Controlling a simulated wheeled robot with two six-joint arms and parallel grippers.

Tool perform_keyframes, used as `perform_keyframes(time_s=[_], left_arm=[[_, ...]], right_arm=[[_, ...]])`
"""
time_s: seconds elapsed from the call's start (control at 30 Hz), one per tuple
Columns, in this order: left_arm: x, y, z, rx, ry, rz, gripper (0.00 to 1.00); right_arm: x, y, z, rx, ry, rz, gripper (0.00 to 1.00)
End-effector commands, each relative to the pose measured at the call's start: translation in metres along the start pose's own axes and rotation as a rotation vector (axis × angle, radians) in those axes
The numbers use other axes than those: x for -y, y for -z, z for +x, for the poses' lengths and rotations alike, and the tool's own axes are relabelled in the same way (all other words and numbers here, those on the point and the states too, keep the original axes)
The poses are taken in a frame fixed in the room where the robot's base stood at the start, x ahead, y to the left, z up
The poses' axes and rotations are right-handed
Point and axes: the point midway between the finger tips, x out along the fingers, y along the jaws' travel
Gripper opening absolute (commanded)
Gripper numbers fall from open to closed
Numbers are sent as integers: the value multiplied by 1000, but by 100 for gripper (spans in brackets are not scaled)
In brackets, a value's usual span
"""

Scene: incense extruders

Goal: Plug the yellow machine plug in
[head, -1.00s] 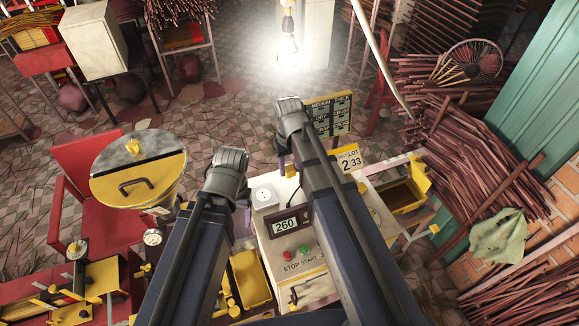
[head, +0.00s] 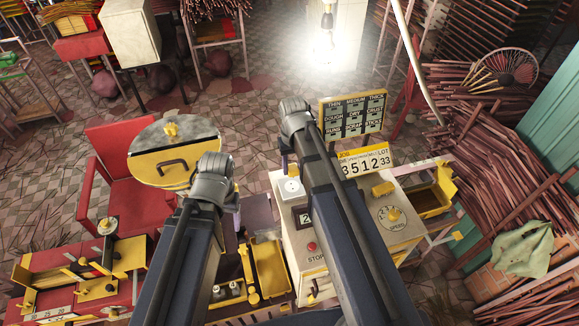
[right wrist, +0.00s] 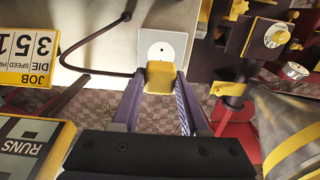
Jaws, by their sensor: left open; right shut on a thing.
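The yellow plug (right wrist: 160,77) is between the two fingers of my right gripper (right wrist: 158,92), which is shut on it.
A dark cord (right wrist: 95,73) curves over the pale machine top. A number board (head: 366,162) and a dark sign board (head: 352,117) stand behind the machine. A yellow tray (head: 270,268) is at its left. A round yellow-rimmed drum (head: 175,155) stands further left.

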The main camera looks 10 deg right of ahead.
Motion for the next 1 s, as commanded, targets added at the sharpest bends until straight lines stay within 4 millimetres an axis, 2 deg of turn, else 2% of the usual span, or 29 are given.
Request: perform_keyframes(time_s=[0.37,0.8,1.0], left_arm=[[-1,0,9,0,0,-1,69],[-4,3,47,-2,0,-5,69],[-5,4,58,-3,0,-6,69]], right_arm=[[0,0,9,0,0,-1,0],[0,0,47,0,0,-1,0],[0,0,58,0,0,-1,0]])
